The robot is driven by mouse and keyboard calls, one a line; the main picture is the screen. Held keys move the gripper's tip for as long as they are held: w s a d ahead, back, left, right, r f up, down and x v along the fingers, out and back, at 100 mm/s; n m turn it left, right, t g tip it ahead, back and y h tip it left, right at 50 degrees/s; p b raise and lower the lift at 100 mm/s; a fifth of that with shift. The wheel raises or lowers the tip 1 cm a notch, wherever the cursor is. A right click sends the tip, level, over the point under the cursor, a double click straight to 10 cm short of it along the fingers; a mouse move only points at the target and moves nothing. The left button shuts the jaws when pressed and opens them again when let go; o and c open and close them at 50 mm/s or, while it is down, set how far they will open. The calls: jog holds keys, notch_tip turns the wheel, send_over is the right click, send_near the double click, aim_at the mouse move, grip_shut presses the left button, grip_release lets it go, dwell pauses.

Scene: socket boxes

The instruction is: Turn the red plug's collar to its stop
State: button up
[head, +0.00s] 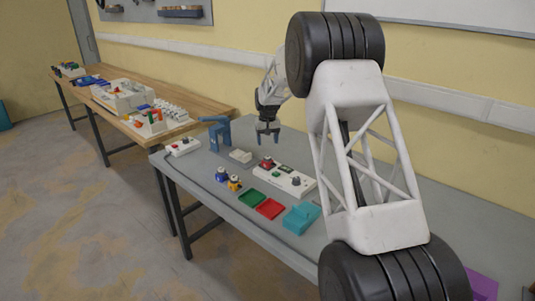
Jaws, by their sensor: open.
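The red plug (267,163) sits upright at the left end of a long white socket box (304,187) on the grey table. It is small here, and I cannot tell how its collar is turned. My gripper (268,133) points down with its fingers apart and empty. It appears above and behind the red plug in the picture, apart from it.
A blue plug (221,174) and a yellow one (235,183) stand near the front edge. Green (252,198) and red (270,208) trays and a teal box (302,217) lie in front of the socket box. A blue stand (216,130) rises at the left.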

aim_at(268, 157)
jog(key=shift+f, duration=0.2)
jog(key=shift+f, duration=3.7)
jog(key=shift+c, duration=0.3)
jog(key=c, duration=0.9)
jog(key=shift+n, duration=1.6)
jog(key=o, duration=1)
jog(key=shift+c, duration=0.2)
